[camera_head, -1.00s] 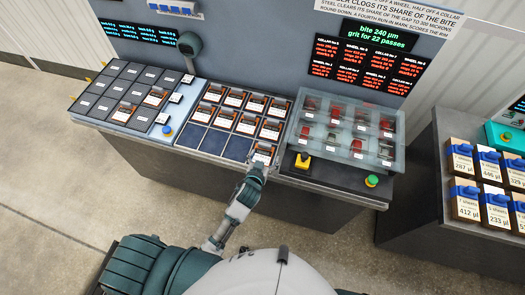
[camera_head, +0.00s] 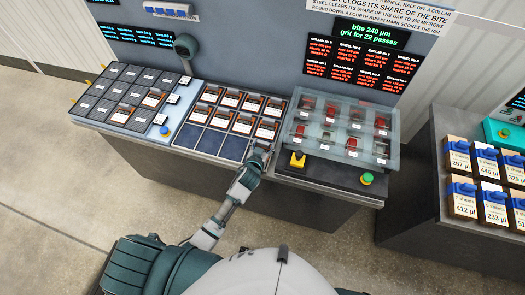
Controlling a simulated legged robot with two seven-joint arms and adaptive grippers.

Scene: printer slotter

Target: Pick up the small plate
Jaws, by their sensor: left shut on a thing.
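Small dark plates with white labels and orange edges (camera_head: 241,123) fill two rows of the middle tray (camera_head: 212,142). The front row shows empty blue slots (camera_head: 192,136) to the left of my gripper. My left gripper (camera_head: 259,153) is at the front right corner of this tray, shut on a small plate (camera_head: 262,145). Only a bit of that plate shows past the fingers. I cannot tell whether it is clear of its slot. My right gripper is not in view.
A left panel of grey tiles (camera_head: 113,96) has a blue button (camera_head: 164,131). A clear-covered rack (camera_head: 330,131) with red pieces stands right, behind a yellow-based switch (camera_head: 297,160) and a green button (camera_head: 367,179). A side bench holds labelled boxes (camera_head: 458,198).

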